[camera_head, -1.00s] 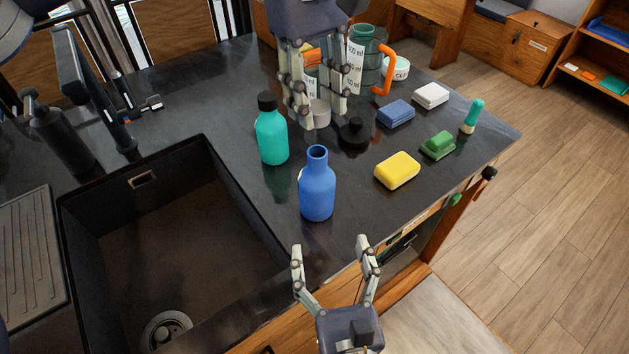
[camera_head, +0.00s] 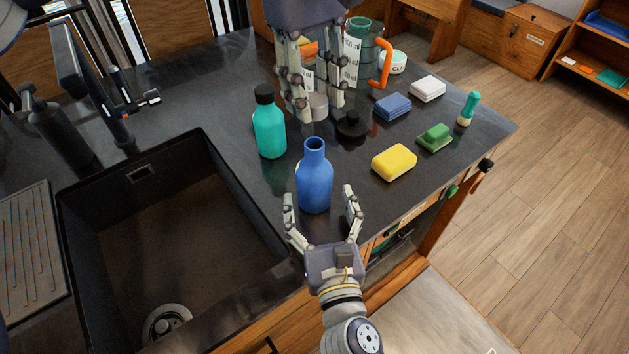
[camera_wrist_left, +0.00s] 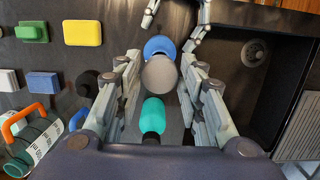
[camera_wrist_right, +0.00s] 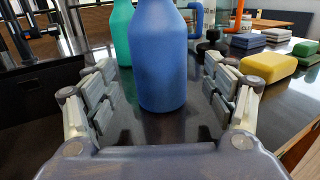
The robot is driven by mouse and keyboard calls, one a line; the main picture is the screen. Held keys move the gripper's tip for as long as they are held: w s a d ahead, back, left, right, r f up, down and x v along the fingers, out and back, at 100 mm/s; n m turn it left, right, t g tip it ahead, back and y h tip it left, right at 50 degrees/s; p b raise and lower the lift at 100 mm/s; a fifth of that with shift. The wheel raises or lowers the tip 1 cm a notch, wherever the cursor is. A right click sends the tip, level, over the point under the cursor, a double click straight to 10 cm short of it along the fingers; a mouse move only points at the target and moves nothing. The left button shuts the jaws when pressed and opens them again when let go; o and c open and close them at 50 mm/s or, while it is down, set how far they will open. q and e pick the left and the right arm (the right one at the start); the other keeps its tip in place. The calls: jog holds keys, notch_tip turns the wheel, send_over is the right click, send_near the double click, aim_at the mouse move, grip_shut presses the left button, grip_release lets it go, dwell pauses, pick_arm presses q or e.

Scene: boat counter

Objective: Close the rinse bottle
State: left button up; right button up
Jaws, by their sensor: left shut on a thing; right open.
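The open-necked blue bottle (camera_head: 314,183) stands upright on the dark counter near the sink's right edge. It also shows in the left wrist view (camera_wrist_left: 159,45), partly hidden, and in the right wrist view (camera_wrist_right: 158,60). My left gripper (camera_head: 316,108) is shut on a grey cap (camera_wrist_left: 160,76), which it holds beyond the bottle in the head view. My right gripper (camera_head: 320,205) is open, its fingers pointing at the bottle from the near side. In the right wrist view the bottle stands between and beyond the fingers (camera_wrist_right: 162,105), apart from them.
A teal bottle (camera_head: 269,130) with a black cap stands left of the blue one. A round black object (camera_head: 352,126) lies behind. Yellow (camera_head: 394,162), green (camera_head: 435,137), blue (camera_head: 392,107) and white (camera_head: 427,89) blocks lie right. The sink (camera_head: 170,250) opens at left.

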jog(key=shift+w+a, duration=0.15)
jog(key=shift+w, duration=0.65)
jog(key=shift+w+a, duration=0.15)
jog(key=shift+w, duration=0.6)
jog(key=shift+c, duration=0.2)
jog(key=c, duration=1.6)
pick_arm(q)
send_over(315, 144)
jog(key=shift+w+a+f, duration=0.1)
jog(key=shift+f, duration=1.15)
jog(key=shift+w+a+f, duration=0.1)
jog(key=shift+f, duration=1.15)
pick_arm(e)
jog(key=shift+o, duration=0.2)
pick_arm(q)
jog(key=shift+d+f, duration=0.1)
jog(key=shift+f, duration=0.8)
jog(key=shift+f, duration=0.55)
